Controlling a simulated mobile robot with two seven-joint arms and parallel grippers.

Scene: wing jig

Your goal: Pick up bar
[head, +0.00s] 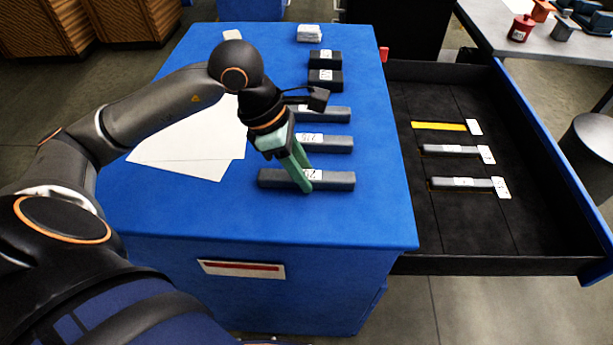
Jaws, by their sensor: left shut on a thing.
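Several dark grey bars lie in a column on the blue cabinet top (350,225), most with white labels. The nearest bar (335,181) lies crosswise close to the front. My left gripper (302,188) reaches down over it from the left, its green fingers shut on this bar near the label. The bar appears to lie level at the top surface; I cannot tell whether it is lifted. Behind it lie a second bar (338,145) and a third bar (338,115), partly hidden by my gripper and wrist. My right gripper does not show.
Two shorter dark blocks (325,80) and a white stack (309,33) stand farther back. White sheets (185,145) lie to the left. An open drawer (450,264) on the right holds a yellow strip (438,126) and two labelled grey bars (462,183). A grey table (495,25) stands beyond.

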